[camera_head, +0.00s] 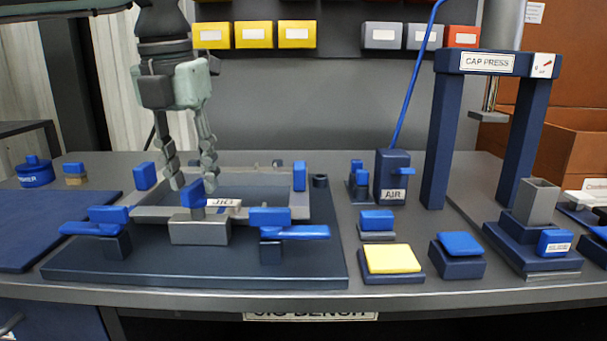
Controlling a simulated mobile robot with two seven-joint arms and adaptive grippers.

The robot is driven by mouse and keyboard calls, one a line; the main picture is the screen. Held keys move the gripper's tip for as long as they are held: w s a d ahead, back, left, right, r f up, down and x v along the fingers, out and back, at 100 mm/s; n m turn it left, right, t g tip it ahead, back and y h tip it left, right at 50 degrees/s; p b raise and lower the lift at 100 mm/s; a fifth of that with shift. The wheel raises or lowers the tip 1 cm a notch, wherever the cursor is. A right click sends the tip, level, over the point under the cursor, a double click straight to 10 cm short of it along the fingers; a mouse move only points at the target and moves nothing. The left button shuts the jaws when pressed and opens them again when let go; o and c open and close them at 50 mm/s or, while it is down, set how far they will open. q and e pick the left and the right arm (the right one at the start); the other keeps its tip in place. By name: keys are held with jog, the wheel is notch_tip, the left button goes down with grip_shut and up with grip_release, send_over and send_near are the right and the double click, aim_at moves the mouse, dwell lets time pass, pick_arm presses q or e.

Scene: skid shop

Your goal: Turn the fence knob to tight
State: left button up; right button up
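The jig (90,270) is a dark blue base plate with a grey frame, a "JIG" label and several blue handles and blocks. A small blue knob-like piece (192,193) stands above the grey block (200,231) at the frame's front. No label marks it as the fence knob, and its tight or loose setting cannot be read. My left gripper (192,180) points down over the frame's left part, just behind this blue piece. Its two fingers are apart with nothing seen between them. Whether a fingertip touches the piece or frame cannot be told. My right gripper is not in view.
A blue AIR post (391,176) with a tall blue rod stands right of the jig. The cap press (440,140) rises farther right. A yellow-topped pad (392,259) and blue-topped blocks (459,245) sit near the front edge. Yellow bins (254,35) hang behind.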

aim_at(193, 185)
pick_arm(q)
jog(key=shift+r+p, duration=2)
jog(key=shift+r, duration=1.3)
